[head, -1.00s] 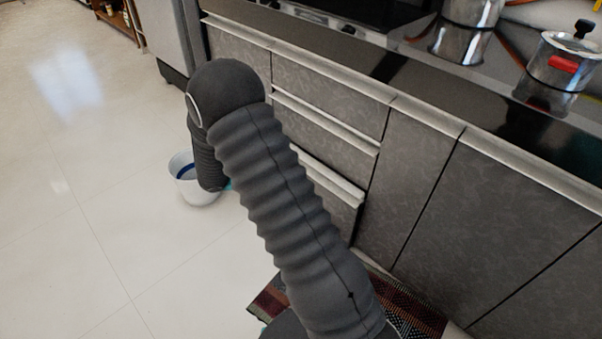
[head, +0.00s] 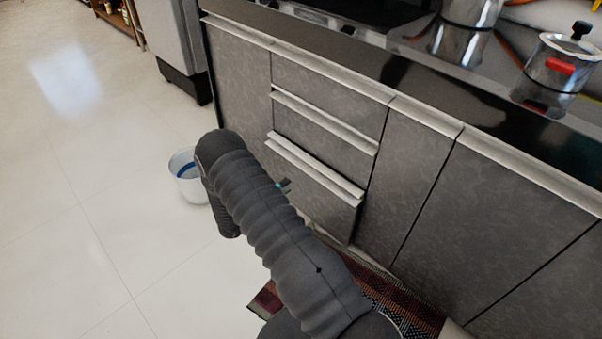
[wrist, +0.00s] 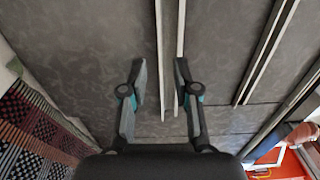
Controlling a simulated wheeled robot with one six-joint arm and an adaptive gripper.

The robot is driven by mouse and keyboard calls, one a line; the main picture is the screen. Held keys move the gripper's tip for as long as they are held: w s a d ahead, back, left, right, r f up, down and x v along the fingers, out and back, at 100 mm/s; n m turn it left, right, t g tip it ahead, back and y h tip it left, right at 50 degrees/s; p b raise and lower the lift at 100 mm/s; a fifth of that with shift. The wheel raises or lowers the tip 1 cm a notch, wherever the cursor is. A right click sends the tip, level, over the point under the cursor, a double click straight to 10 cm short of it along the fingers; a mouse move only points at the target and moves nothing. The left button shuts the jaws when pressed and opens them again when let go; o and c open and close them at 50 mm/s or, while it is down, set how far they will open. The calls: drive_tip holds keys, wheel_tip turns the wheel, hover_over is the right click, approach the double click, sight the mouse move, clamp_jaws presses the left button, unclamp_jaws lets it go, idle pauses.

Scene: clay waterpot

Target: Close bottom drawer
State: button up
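The bottom drawer (head: 315,198) is the lowest grey front in the cabinet's stack of drawers. Two pale strips run along its top edge, so it looks slightly out; how far I cannot tell. In the wrist view, the drawer's pale top edge (wrist: 163,50) runs vertically between my fingers. My gripper (wrist: 161,75) is open, with a clear gap between its fingertips. The fingers lie one on each side of the pale edge; contact is unclear. In the head view my arm hides most of the gripper, and only a small dark and teal part shows beside the drawer front.
A white bucket (head: 188,178) stands on the floor left of my arm. A patterned rug (head: 400,304) lies along the cabinet's foot. Metal pots (head: 556,72) stand on the dark counter. The tiled floor at left is clear.

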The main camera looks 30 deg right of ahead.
sight(306, 171)
drive_tip(key=x, duration=0.9)
drive_tip(key=shift+d, duration=0.2)
clamp_jaws()
